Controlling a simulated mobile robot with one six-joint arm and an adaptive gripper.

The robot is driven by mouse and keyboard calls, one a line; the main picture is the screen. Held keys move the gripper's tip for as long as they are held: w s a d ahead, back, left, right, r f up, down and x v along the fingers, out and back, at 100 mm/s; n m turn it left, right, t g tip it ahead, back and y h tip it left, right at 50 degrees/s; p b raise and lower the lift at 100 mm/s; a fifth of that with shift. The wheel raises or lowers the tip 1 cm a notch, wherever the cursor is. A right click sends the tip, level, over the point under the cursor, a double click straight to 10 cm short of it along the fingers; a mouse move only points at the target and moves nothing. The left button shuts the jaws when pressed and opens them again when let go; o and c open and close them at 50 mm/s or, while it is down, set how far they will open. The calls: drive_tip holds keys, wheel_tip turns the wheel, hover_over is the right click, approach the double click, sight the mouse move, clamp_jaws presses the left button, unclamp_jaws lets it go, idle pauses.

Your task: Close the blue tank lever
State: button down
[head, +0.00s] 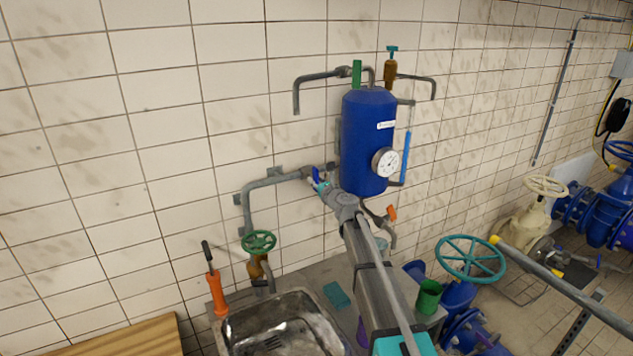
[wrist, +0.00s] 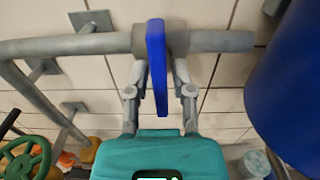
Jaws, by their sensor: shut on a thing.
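The blue tank (head: 367,140) hangs on the tiled wall and carries a round gauge (head: 385,162). A blue lever (head: 316,174) sits on the grey pipe left of the tank. In the wrist view the blue lever (wrist: 157,65) runs up and down across the horizontal pipe, at right angles to it. My gripper (head: 322,186) reaches up to the lever. In the wrist view my gripper (wrist: 160,78) has its fingers on both sides of the lever, shut on it. The lever's contact with the fingertips is partly hidden.
A sink (head: 280,325) and a green valve wheel (head: 258,242) stand below left. An orange-handled tool (head: 215,285) is beside the sink. A green cup (head: 429,296) and a teal wheel (head: 470,258) are at right. The wall left of the pipe is clear.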

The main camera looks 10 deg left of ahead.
drive_tip(key=c, duration=0.7)
unclamp_jaws()
drive_tip(key=v, duration=1.2)
